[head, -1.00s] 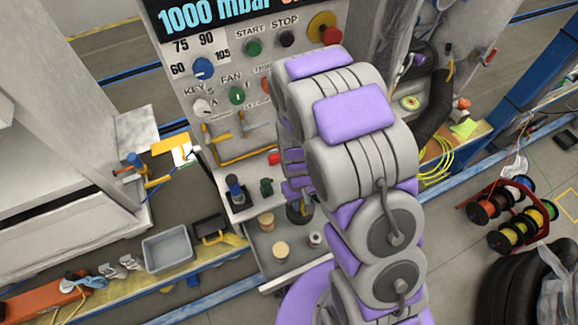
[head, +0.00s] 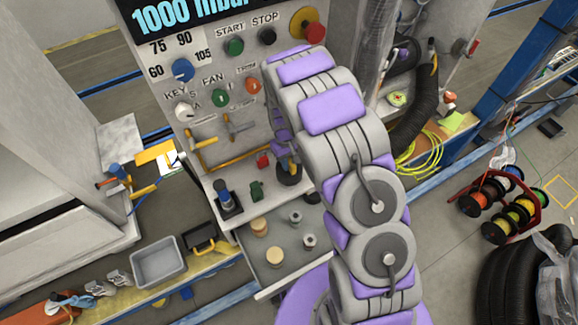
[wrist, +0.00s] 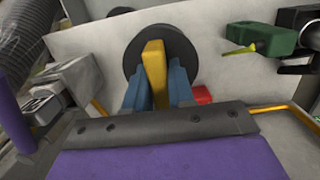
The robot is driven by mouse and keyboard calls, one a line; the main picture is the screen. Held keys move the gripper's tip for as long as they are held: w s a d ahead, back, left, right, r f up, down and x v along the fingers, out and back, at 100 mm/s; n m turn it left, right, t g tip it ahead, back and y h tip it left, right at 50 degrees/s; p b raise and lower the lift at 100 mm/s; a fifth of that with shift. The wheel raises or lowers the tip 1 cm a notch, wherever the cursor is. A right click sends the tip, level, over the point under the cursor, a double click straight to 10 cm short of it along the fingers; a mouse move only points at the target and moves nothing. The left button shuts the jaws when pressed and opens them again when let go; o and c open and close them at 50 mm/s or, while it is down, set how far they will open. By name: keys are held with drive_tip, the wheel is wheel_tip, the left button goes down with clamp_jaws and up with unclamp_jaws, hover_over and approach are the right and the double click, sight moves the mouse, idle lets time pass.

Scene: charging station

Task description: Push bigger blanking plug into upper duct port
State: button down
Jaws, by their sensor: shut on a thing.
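The plug (wrist: 182,48) is a thick black disc with a yellow grip. In the wrist view, the blue fingers of my gripper (wrist: 155,88) are shut on its yellow grip (wrist: 154,66). The disc faces away from me, towards a pale panel. In the head view, the dark plug (head: 289,175) shows left of my arm, above the shelf; most of my gripper (head: 285,150) is hidden behind the arm. I cannot tell which opening is the upper duct port; it may be hidden by my arm or the disc.
The grey control panel (head: 225,90) has knobs and buttons. A black ribbed hose (head: 415,115) hangs at the right. A grey bin (head: 158,263) and cable reels (head: 497,208) stand lower.

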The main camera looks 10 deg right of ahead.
drive_tip(key=shift+w, duration=0.35)
wheel_tip(320, 180, down, 4)
drive_tip(key=shift+s+r+b, duration=0.1)
drive_tip(key=shift+r+b, duration=0.05)
drive_tip(key=shift+b, duration=0.6)
drive_tip(key=c, duration=1)
unclamp_jaws()
drive_tip(key=shift+o, duration=0.2)
drive_tip(key=shift+r, duration=0.1)
